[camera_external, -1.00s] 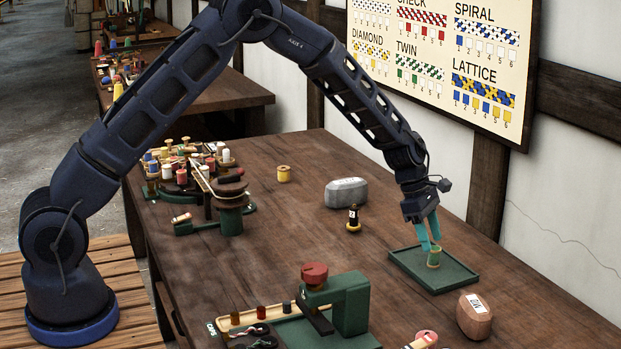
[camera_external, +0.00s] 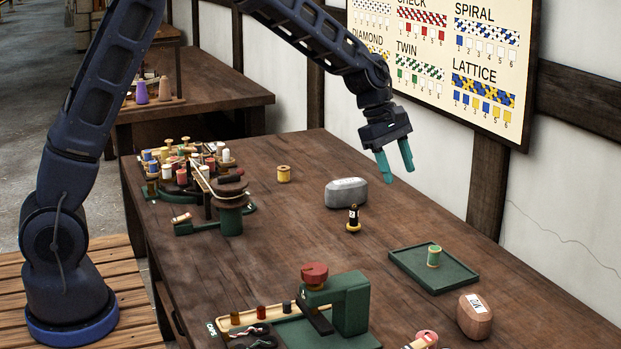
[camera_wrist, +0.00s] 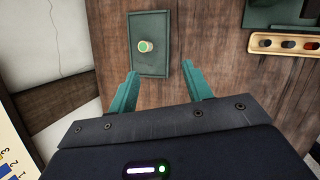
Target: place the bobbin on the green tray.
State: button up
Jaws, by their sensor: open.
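The bobbin (camera_external: 433,256), wound with green thread, stands upright on the green tray (camera_external: 464,283) at the right of the table. In the wrist view the bobbin (camera_wrist: 145,46) shows from above, inside the rim of the tray (camera_wrist: 149,70). My gripper (camera_external: 396,178) is open and empty, up in the air behind and to the left of the tray. Its two teal fingers also show spread apart in the wrist view (camera_wrist: 159,88), clear of the bobbin.
A grey block (camera_external: 346,193) and a dark labelled spool (camera_external: 353,218) stand left of the tray. A brown labelled block (camera_external: 474,316) sits in front of it. A green device with a red knob (camera_external: 345,302) is at the front. A yellow spool (camera_external: 284,174) stands farther back.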

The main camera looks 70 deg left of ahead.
jog(key=s+r+m+y, duration=0.1)
jog(key=s+r+m, duration=0.4)
jog(key=s+r, duration=0.45)
jog(key=s+r+m, duration=0.5)
jog(key=s+r, duration=0.1)
jog(key=s, duration=0.7)
jog(key=s+a+m+t+y, duration=0.1)
jog(key=s+m, duration=0.9)
jog(key=s, duration=1.6)
jog(key=shift+a+f+t+y, duration=0.15)
jog(key=shift+a+t+y, duration=0.25)
jog(key=shift+y, duration=0.3)
